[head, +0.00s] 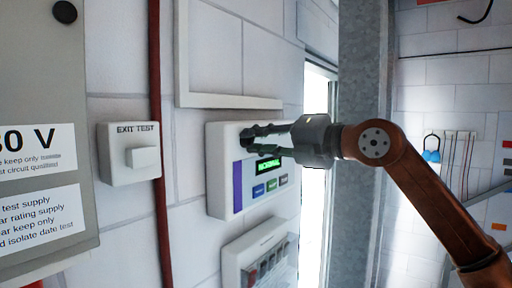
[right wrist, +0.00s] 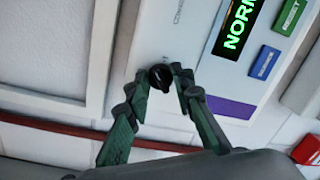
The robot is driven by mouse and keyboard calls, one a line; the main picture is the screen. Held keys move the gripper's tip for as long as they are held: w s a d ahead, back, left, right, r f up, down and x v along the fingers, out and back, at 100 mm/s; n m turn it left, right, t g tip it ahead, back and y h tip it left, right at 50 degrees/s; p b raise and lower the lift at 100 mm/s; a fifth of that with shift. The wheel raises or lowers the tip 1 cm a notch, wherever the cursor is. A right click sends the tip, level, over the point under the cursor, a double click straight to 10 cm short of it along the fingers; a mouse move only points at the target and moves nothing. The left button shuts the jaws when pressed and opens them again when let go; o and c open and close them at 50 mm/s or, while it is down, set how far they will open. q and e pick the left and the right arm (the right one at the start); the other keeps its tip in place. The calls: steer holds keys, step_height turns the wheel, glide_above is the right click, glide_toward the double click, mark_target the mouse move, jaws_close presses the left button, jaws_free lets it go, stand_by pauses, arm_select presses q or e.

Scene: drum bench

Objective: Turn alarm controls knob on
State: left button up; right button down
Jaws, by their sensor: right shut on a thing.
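The alarm control panel (head: 226,172) is a white box on the block wall, with a purple strip, a lit green display (head: 268,164) and small buttons. Its display also shows in the right wrist view (right wrist: 238,28), reading "NORM" in part. The black alarm controls knob (right wrist: 160,77) sits on the panel face, between the fingertips of my right gripper (right wrist: 158,82). In the head view, the right gripper (head: 250,137) reaches in from the right and its fingers cover the knob. The fingers are closed on the knob. My left gripper is not in view.
An "EXIT TEST" box (head: 128,154) and a red vertical pipe (head: 158,120) are left of the panel. Another box (head: 236,262) with a row of switches is mounted below. A grey steel column (head: 358,120) stands close behind my right arm.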

steer(key=m+b, duration=0.1)
steer(key=m, duration=0.3)
steer(key=shift+w+r, duration=0.1)
steer(key=shift+d+m+g+b, duration=0.1)
steer(key=shift+m+g+b, duration=0.35)
steer(key=shift+m, duration=1.45)
steer(key=c, duration=1.7)
jaws_free()
steer(key=shift+o, duration=0.2)
steer(key=f+v, duration=0.1)
steer(key=v, duration=1.1)
steer(key=shift+r, duration=0.3)
steer(key=shift+w, duration=0.1)
